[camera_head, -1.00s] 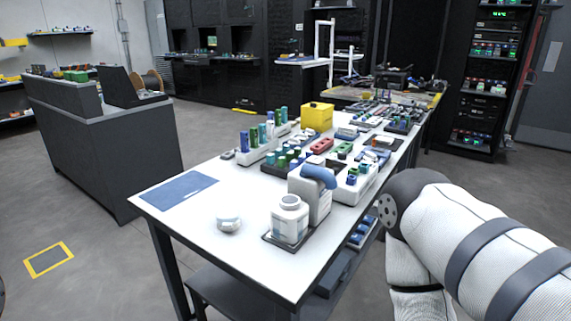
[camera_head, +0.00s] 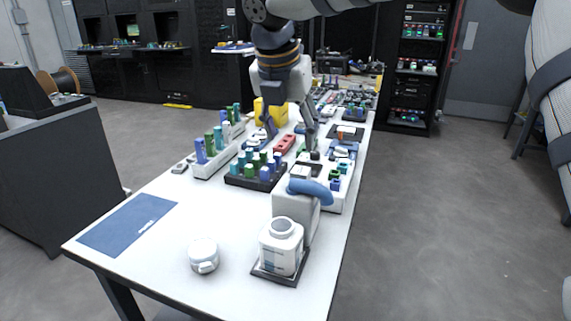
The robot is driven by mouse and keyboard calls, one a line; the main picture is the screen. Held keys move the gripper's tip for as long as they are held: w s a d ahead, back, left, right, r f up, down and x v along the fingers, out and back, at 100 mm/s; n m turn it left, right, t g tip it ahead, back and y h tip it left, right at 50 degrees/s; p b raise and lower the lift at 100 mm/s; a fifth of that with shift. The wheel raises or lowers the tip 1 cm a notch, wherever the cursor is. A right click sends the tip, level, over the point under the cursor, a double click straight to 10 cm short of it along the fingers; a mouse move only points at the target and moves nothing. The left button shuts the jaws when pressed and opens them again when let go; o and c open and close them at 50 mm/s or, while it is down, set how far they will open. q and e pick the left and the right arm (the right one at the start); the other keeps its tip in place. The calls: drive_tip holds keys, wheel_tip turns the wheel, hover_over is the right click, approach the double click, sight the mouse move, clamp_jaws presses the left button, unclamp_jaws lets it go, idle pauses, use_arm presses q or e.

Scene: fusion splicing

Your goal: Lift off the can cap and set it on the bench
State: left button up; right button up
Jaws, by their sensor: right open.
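A white can (camera_head: 281,250) with a short round neck stands upright on a small dark tray (camera_head: 262,273) near the bench's front right corner. My right gripper (camera_head: 290,145) hangs fingers-down over the crowded middle of the bench, beyond the can. It is open, with nothing visible between its fingers. My left gripper is out of view.
A white block with a blue curved top (camera_head: 312,190) stands right behind the can. A dark rack (camera_head: 236,180) of coloured vials and a white rack (camera_head: 203,170) lie farther back. A blue mat (camera_head: 127,224) lies at the left. The white bench (camera_head: 170,275) is bare around the round piece.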

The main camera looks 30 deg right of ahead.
sight(301, 170)
drive_tip(key=f, duration=0.2)
drive_tip(key=d+f, duration=0.1)
drive_tip(key=shift+s+d+f, duration=0.1)
drive_tip(key=shift+s+f, duration=0.15)
drive_tip(key=shift+f, duration=0.1)
drive_tip(key=x, duration=0.4)
drive_tip(key=w+x, duration=0.1)
drive_tip(key=x, duration=0.2)
drive_tip(key=shift+d+r+b, duration=0.15)
drive_tip(key=shift+d+b, duration=0.2)
drive_tip(key=shift+d, duration=0.05)
drive_tip(key=shift+r, duration=0.1)
drive_tip(key=c, duration=0.9)
